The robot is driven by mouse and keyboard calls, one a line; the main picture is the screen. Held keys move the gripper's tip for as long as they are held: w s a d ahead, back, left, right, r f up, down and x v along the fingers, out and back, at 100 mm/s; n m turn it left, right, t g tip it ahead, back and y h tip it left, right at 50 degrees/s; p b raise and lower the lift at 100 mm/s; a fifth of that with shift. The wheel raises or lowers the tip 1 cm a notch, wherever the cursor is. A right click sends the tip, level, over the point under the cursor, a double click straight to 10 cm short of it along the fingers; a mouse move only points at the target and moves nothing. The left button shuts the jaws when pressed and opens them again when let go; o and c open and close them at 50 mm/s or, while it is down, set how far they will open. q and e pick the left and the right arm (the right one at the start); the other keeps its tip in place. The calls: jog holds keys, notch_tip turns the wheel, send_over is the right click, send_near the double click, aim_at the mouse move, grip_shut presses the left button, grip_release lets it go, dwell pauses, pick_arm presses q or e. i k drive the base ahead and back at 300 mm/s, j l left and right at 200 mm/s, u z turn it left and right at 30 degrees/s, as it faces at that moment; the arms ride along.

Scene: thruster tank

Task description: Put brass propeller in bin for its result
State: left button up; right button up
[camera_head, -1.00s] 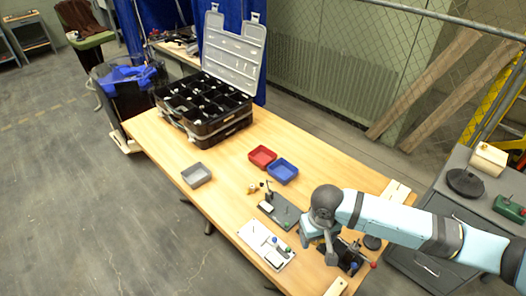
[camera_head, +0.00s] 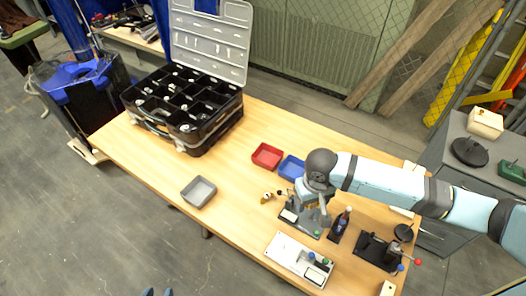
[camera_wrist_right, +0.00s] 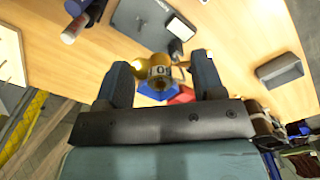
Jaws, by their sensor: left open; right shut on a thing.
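My right gripper (camera_wrist_right: 162,78) is shut on a brass propeller (camera_wrist_right: 157,68), which shows a "0" mark in the right wrist view. In the head view my right gripper (camera_head: 312,206) is over the grey board by the blue bin, and the held part is hidden there. The red bin (camera_head: 267,156) and blue bin (camera_head: 291,168) stand side by side. They show partly beyond the propeller in the wrist view, red (camera_wrist_right: 183,95) and blue (camera_wrist_right: 150,90). A grey bin (camera_head: 198,192) stands apart at the left. My left gripper (camera_head: 158,293) is open, only its tips showing at the bottom edge.
An open black compartment case (camera_head: 185,110) stands at the table's back left. Small brass parts (camera_head: 267,197) lie left of the grey board (camera_head: 300,220). A dark bottle (camera_head: 340,222), white board (camera_head: 297,258) and black fixture (camera_head: 378,250) are at the right. The table's front left is clear.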

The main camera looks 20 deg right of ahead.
aim_at(267, 160)
jog(key=i+j+z, duration=0.25)
jog(key=i+j, duration=0.25)
jog(key=j, duration=0.2)
jog(key=i+j+z, duration=0.15)
jog(key=j, duration=0.2)
